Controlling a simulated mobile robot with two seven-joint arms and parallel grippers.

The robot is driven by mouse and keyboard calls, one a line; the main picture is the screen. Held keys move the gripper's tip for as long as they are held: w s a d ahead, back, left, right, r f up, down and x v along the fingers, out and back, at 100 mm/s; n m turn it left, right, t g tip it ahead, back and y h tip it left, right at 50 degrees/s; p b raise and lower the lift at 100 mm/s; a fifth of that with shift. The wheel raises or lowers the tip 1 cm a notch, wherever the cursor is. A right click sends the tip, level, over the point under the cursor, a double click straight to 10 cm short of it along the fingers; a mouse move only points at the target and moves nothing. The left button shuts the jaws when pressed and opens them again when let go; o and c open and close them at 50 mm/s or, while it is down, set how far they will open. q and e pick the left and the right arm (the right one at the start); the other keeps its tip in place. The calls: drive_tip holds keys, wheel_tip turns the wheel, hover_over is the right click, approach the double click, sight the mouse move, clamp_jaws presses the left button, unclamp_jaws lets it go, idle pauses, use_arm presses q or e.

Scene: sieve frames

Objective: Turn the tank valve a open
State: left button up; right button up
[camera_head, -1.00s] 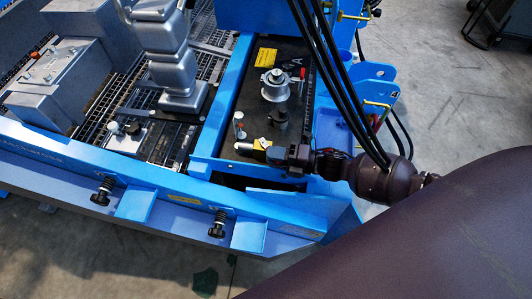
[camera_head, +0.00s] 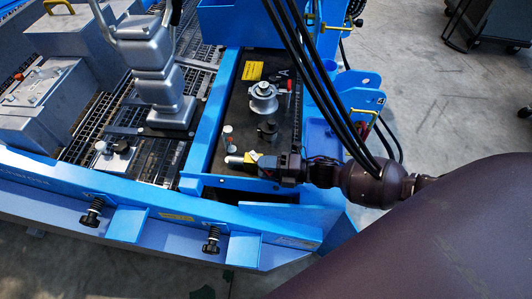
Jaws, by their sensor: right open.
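A black panel (camera_head: 240,105) inside the blue frame carries a letter "A" and a yellow label. On it stand a silver round fitting (camera_head: 263,98) with a red-tipped lever (camera_head: 290,86) beside it, a dark knob (camera_head: 268,128), and a small pale upright handle (camera_head: 228,136) with a red top. I cannot tell for certain which of these is tank valve a. My right gripper (camera_head: 236,159) is open at the panel's near end, just below the small upright handle in the picture. I cannot tell whether it touches anything. My left gripper is not in view.
Blue frame beams (camera_head: 212,120) border the panel. Black hoses (camera_head: 318,80) hang over its right side. A grey lever column (camera_head: 160,85) and a grey box (camera_head: 45,95) stand on the grating to the left. Black spring plungers (camera_head: 95,210) line the front rail.

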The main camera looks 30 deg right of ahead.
drive_tip(key=v, duration=1)
drive_tip(key=shift+s+d+p, duration=0.3)
drive_tip(key=shift+p, duration=0.1)
